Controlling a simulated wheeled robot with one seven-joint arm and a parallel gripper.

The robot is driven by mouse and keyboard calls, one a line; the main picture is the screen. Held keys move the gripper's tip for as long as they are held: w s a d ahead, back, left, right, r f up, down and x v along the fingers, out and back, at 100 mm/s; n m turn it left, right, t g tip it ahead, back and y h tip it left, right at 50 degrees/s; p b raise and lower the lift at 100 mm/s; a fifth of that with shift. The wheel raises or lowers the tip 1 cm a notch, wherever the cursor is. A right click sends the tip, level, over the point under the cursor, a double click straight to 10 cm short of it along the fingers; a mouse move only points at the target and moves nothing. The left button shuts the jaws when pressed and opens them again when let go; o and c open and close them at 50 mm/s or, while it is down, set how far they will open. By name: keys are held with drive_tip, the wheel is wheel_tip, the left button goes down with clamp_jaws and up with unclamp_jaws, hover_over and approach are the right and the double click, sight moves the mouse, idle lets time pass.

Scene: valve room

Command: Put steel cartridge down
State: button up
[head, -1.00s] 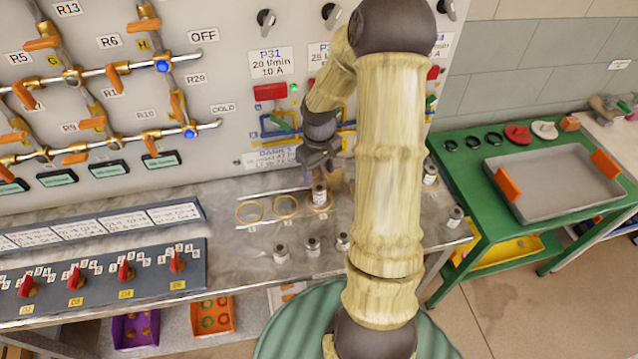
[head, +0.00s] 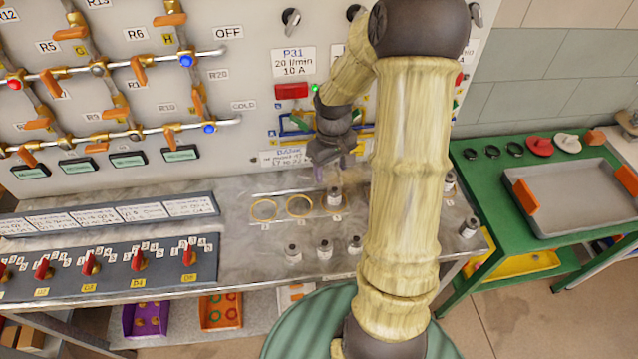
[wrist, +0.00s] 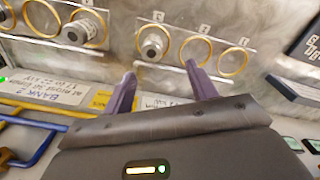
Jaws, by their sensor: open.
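A steel cartridge (head: 334,195) stands upright at a brass ring on the metal bench, and it also shows inside its ring in the wrist view (wrist: 154,44). My gripper (head: 332,170) is above this cartridge, apart from it. In the wrist view my gripper's two purple fingers (wrist: 161,72) are spread with nothing between them. Another cartridge (wrist: 78,32) stands at the ring to the left in the wrist view. My arm hides part of the row in the head view.
Two empty rings (head: 264,210) (head: 299,206) lie left of the cartridge. Several loose cartridges (head: 324,248) stand nearer the bench's front edge. The valve panel (head: 225,110) rises behind. A green table (head: 470,190) with a grey tray (head: 575,205) stands at right.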

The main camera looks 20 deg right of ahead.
drive_tip(key=s+a+r+m+t, duration=0.2)
drive_tip(key=s+a+r, duration=0.4)
drive_tip(key=s+a, duration=0.5)
drive_tip(key=shift+s+a+r, duration=0.2)
drive_tip(key=shift+s+a, duration=0.15)
drive_tip(key=shift+a, duration=0.05)
drive_tip(key=shift+c, duration=0.2)
drive_tip(key=c, duration=0.4)
drive_tip(key=shift+w, duration=0.15)
drive_tip(key=shift+c, duration=0.2)
